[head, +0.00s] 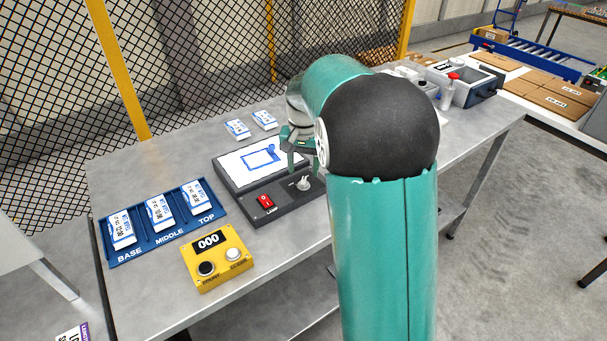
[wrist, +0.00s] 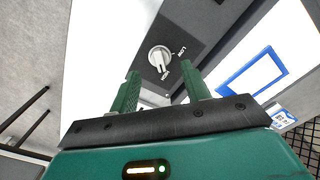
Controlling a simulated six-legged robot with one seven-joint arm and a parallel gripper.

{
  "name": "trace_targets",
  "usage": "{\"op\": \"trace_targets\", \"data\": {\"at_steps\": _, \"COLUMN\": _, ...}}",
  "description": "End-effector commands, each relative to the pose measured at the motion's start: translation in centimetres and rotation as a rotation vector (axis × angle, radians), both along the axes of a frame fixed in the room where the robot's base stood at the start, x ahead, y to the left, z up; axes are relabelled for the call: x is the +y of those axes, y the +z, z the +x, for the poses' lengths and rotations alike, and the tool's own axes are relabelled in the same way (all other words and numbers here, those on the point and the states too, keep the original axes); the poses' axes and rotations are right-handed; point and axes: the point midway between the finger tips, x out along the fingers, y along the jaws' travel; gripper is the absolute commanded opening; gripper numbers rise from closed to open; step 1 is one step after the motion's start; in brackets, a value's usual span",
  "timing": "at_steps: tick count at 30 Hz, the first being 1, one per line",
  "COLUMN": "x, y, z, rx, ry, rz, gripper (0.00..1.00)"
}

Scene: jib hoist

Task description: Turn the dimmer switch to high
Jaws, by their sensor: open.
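The dimmer switch is a pale round knob (head: 304,183) on the front right of a dark control box (head: 290,202). In the wrist view the knob (wrist: 159,58) has a raised grip bar, with small labels beside it that are hard to read. I cannot tell for sure which label the bar points at. My gripper (wrist: 163,80) is open and empty, its two green fingers apart and reaching toward the knob without holding it. In the head view my gripper (head: 298,158) is above the box, just behind the knob, partly hidden by my arm.
A white panel with a blue outline (head: 240,165) fills the box's back. A yellow counter box (head: 218,262) and a blue tray (head: 142,245) with packets stand left. Two packets (head: 238,129) lie behind.

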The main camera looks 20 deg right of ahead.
Motion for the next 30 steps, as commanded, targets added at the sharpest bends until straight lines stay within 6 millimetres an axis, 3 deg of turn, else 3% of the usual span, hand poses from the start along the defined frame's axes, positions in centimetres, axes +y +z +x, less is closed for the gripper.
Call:
{"op": "trace_targets", "data": {"at_steps": 6, "x": 0.0, "y": 5.1, "z": 0.0, "rx": -0.004, "ry": 0.000, "rz": 0.000, "gripper": 0.47}}
{"op": "trace_targets", "data": {"at_steps": 13, "x": 0.0, "y": 9.0, "z": 0.0, "rx": -0.001, "ry": 0.000, "rz": 0.000, "gripper": 0.47}}
{"op": "trace_targets", "data": {"at_steps": 18, "x": 0.0, "y": 10.1, "z": 0.0, "rx": 0.001, "ry": 0.000, "rz": 0.000, "gripper": 0.47}}
{"op": "trace_targets", "data": {"at_steps": 30, "x": 0.0, "y": 10.2, "z": 0.0, "rx": 0.000, "ry": -0.001, "rz": 0.000, "gripper": 0.47}}
